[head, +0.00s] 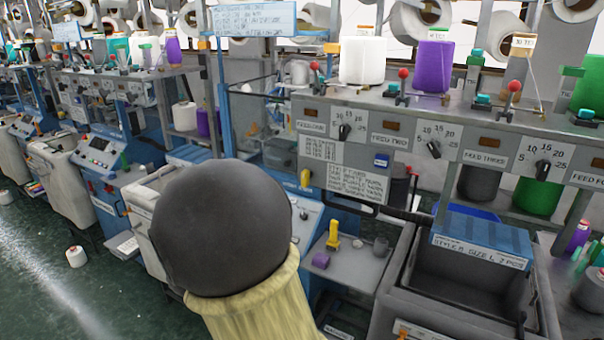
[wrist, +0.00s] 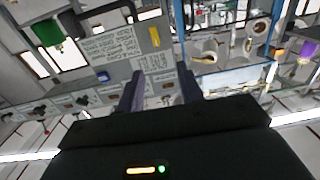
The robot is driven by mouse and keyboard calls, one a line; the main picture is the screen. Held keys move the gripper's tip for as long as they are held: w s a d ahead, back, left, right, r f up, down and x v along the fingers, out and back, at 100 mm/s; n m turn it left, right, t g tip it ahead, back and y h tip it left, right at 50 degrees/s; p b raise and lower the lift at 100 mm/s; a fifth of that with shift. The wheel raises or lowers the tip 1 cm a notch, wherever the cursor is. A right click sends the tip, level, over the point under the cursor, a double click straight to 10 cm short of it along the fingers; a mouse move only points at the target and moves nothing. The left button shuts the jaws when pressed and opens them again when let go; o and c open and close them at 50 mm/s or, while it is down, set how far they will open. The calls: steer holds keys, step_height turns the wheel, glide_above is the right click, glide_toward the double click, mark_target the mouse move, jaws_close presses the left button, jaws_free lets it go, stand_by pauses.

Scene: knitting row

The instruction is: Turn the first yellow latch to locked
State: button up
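A yellow latch (head: 306,178) sits at the lower left of the grey feed panel, left of a white printed label (head: 358,183). Its handle stands roughly upright in the picture; I cannot read any lock marking. In the wrist view, which looks upside down, the latch (wrist: 154,36) is near the top middle, beyond my gripper and not touched by it. My gripper (wrist: 160,82) shows two dark fingers spread apart with nothing between them. It is not visible in the head view.
A large dark rounded shape (head: 222,228) above a cream ribbed part fills the lower middle, hiding what lies behind. A shelf holds a yellow stand (head: 333,235) and a purple piece (head: 320,260). A grey bin (head: 470,285) stands at right. Green floor (head: 40,265) shows at left.

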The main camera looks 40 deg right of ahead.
steer(key=shift+s+d+r, duration=0.15)
steer(key=shift+s, duration=0.1)
steer(key=p, duration=0.6)
glide_toward(303, 176)
steer(key=x, duration=0.9)
steer(key=shift+w+d, duration=0.1)
steer(key=shift+d, duration=0.1)
steer(key=shift+c, duration=0.5)
jaws_close()
